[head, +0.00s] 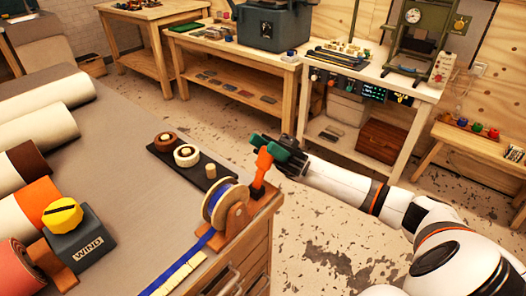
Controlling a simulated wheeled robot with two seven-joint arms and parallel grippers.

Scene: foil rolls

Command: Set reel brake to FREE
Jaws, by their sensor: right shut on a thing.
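The reel (222,203) is a wooden spool wound with blue ribbon, held in a wooden bracket at the table's right corner. The orange brake lever (261,172) stands roughly upright on a wooden block just right of the reel. My right gripper (267,149), with green fingers, reaches in from the right and is shut on the top of the orange lever. The fingers hide the lever's top end. No FREE mark can be read. My left gripper is not in view.
A dark strip (190,167) with round wooden knobs lies behind the reel. A grey box marked WIND (82,244) with a yellow knob stands at left, near several fabric rolls. Blue ribbon (190,264) runs to the front edge. The grey tabletop between is clear.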

